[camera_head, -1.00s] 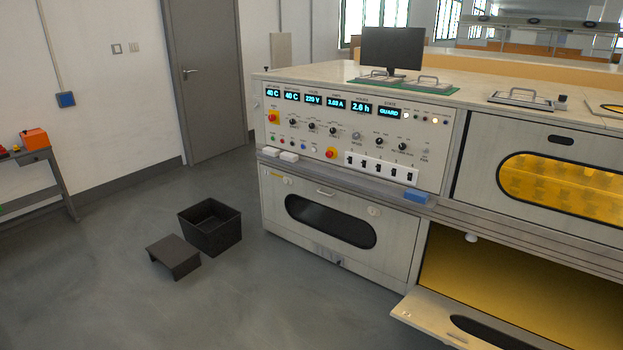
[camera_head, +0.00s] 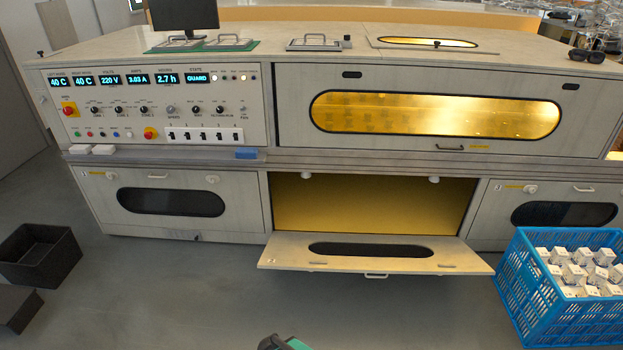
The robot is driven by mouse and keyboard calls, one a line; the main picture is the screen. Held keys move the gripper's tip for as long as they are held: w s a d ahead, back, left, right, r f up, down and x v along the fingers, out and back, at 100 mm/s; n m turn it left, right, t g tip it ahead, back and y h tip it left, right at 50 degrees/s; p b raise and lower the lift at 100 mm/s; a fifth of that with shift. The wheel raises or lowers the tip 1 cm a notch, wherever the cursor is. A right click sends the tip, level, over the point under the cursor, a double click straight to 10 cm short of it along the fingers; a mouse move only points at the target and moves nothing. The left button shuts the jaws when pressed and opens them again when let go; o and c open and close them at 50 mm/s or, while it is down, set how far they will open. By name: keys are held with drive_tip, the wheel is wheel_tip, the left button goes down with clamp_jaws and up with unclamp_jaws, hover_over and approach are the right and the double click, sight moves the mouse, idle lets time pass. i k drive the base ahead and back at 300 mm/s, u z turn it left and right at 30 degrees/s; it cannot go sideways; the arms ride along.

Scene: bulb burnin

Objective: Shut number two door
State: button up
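An open door (camera_head: 290,252) hangs folded down at the middle lower bay of the cabinet, with an oval dark window and a small handle (camera_head: 377,276) on its outer edge. Its number cannot be read. Behind it the bay's yellow interior (camera_head: 370,205) is exposed and looks empty. The lower door on the left (camera_head: 235,207) and the one on the right (camera_head: 492,205) are shut. A small green and dark part shows at the bottom edge, perhaps part of my arm. My gripper's fingers are not in view.
A blue crate (camera_head: 519,300) of white boxes stands on the floor at the right, close to the open door's right end. A black bin (camera_head: 62,262) is at the far left. The grey floor before the door is clear.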

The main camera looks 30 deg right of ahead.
sight(387, 254)
drive_tip(key=u, duration=0.05)
drive_tip(key=k, duration=0.65)
drive_tip(key=z, duration=0.3)
drive_tip(key=i, duration=0.6)
drive_tip(key=z, duration=0.7)
drive_tip(key=i, duration=0.65)
drive_tip(key=z, duration=0.25)
